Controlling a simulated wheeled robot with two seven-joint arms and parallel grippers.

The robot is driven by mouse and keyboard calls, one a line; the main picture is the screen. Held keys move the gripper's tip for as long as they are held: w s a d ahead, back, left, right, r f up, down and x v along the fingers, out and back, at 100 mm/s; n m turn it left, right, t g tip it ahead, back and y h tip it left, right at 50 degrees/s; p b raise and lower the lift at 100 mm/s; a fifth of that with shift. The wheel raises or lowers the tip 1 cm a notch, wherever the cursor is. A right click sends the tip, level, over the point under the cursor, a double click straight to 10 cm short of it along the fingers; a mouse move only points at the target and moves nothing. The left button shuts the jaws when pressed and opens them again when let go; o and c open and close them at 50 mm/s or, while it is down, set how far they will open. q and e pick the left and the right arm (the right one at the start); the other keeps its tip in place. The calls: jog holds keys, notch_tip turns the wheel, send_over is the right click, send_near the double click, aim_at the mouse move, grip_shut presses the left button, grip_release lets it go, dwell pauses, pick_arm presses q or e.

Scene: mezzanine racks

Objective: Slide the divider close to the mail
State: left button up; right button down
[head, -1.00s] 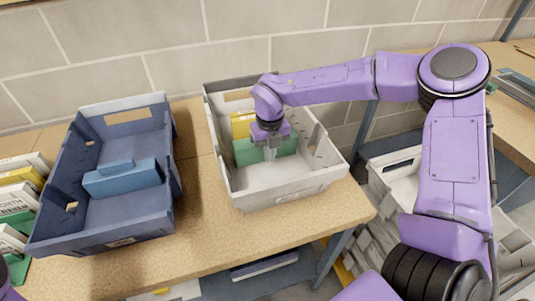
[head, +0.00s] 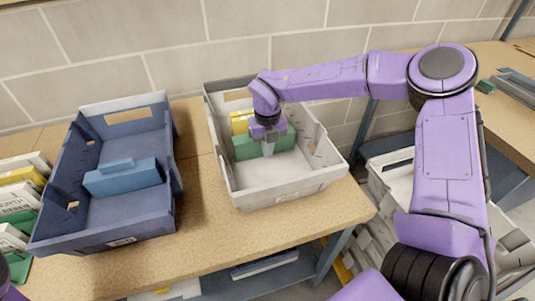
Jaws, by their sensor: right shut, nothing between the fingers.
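A grey tray (head: 290,190) stands on the wooden table. A green divider (head: 246,148) stands across its inside. Yellow mail (head: 240,121) is behind the divider, close to it; the gripper partly hides both. My right gripper (head: 268,152) reaches down into the tray from above, at the near face of the green divider. Its fingers are shut with nothing between them and seem to touch the divider. My left gripper is not in view.
A blue tray (head: 120,238) with a blue divider (head: 122,178) stands to the left. Several white, yellow and green mail pieces (head: 18,190) stand at the far left edge. A block wall (head: 240,50) is behind the table. The tray's near floor is clear.

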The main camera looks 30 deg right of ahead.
jog(key=shift+w+d, duration=0.2)
jog(key=shift+w, duration=0.6)
dwell(0.8)
jog(key=shift+s, duration=0.15)
jog(key=shift+s+a+p, duration=0.15)
jog(key=shift+s+p, duration=0.15)
jog(key=shift+s, duration=0.35)
notch_tip(320, 180, up, 13)
jog(key=p, duration=1)
jog(key=shift+p, duration=0.4)
